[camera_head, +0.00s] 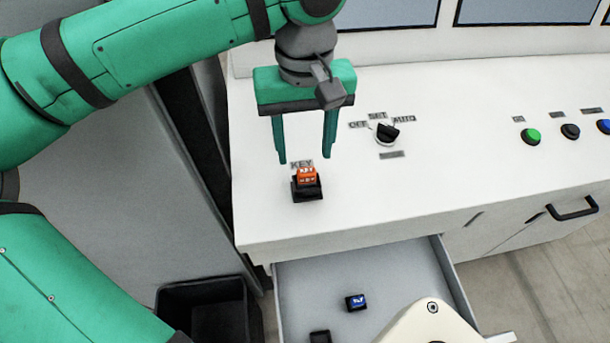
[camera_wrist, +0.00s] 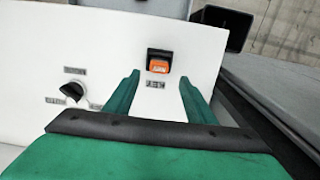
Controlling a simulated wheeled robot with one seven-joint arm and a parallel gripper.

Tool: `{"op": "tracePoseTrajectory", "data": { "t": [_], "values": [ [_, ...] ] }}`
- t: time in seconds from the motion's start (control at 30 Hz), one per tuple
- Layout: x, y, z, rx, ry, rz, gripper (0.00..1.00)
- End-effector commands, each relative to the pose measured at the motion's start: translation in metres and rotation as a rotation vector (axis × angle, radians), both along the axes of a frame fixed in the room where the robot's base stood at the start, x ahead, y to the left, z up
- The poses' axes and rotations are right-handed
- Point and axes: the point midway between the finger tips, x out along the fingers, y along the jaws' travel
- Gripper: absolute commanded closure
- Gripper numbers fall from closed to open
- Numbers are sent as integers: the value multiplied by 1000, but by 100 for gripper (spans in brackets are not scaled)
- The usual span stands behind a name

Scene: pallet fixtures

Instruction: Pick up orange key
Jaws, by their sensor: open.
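The orange key (camera_head: 307,177) sits in a black socket (camera_head: 307,193) under a "KEY" label on the white console top. In the wrist view the orange key (camera_wrist: 158,66) shows with its black socket just beyond it. My gripper (camera_head: 306,160) is open and empty, pointing down above the console, with its two green fingers apart. In the head view the fingertips appear just above and behind the key. In the wrist view my gripper (camera_wrist: 158,82) has its fingers on either side of the key's line, with the key a little past the tips. I see no contact.
A black selector knob (camera_head: 388,133) stands right of the key, with several buttons, including a green one (camera_head: 531,136), farther right. Below, an open drawer (camera_head: 290,275) holds a blue key-like block (camera_head: 356,302). A black bin (camera_head: 205,295) stands at lower left.

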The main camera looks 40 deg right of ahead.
Motion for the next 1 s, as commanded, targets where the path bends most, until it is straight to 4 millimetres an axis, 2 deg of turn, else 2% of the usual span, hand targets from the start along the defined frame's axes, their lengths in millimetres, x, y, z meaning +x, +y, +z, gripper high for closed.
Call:
{"op": "tracePoseTrajectory", "data": {
  "t": [0.37,0.6,0.63,0.67,0.8,1.0],
  "values": [
    [-6,-3,-45,1,1,-14,50],
    [-4,-1,-49,-1,0,-6,50],
    [-4,0,-49,-1,0,-5,52],
    [-4,0,-49,-1,-1,-5,60],
    [-4,0,-48,-1,-1,-4,93],
    [-4,0,-48,0,0,-3,94]
  ]
}}
